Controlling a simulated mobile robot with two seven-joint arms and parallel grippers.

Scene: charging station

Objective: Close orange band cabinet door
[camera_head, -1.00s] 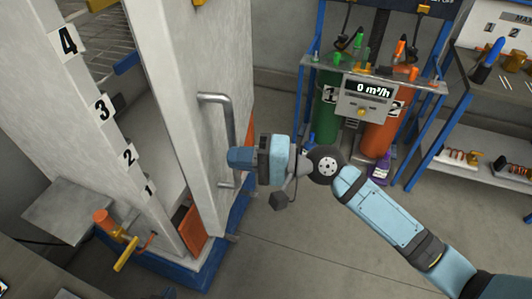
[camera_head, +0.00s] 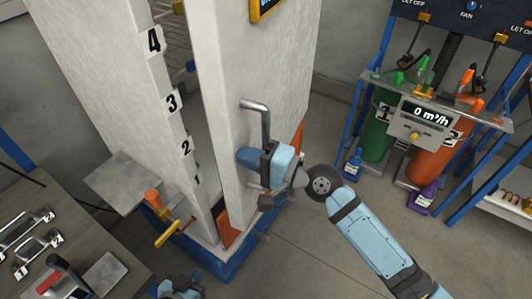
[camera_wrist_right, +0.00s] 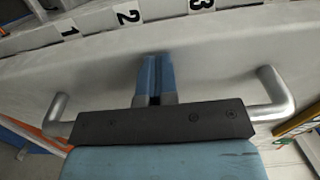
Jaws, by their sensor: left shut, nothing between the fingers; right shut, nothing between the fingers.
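The cabinet door (camera_head: 265,70) is a tall pale grey panel with an orange band (camera_head: 297,138) low on it and a silver bar handle (camera_head: 264,122). It stands ajar, with a narrow gap to the numbered cabinet frame (camera_head: 165,110). My right gripper (camera_head: 246,158) is shut and empty, with its tips at the door face beside the handle. In the right wrist view its fingers (camera_wrist_right: 152,78) point at the door between the two ends of the handle (camera_wrist_right: 272,95); whether they touch is unclear. My left gripper (camera_head: 180,285), partly cut off at the bottom edge, is shut and empty.
An orange-and-yellow valve handle (camera_head: 160,220) sticks out by the cabinet's blue base (camera_head: 205,258). A workbench (camera_head: 60,225) with metal handles is at the lower left. Gas cylinders (camera_head: 380,135) stand at the right. Open floor (camera_head: 300,250) lies in front.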

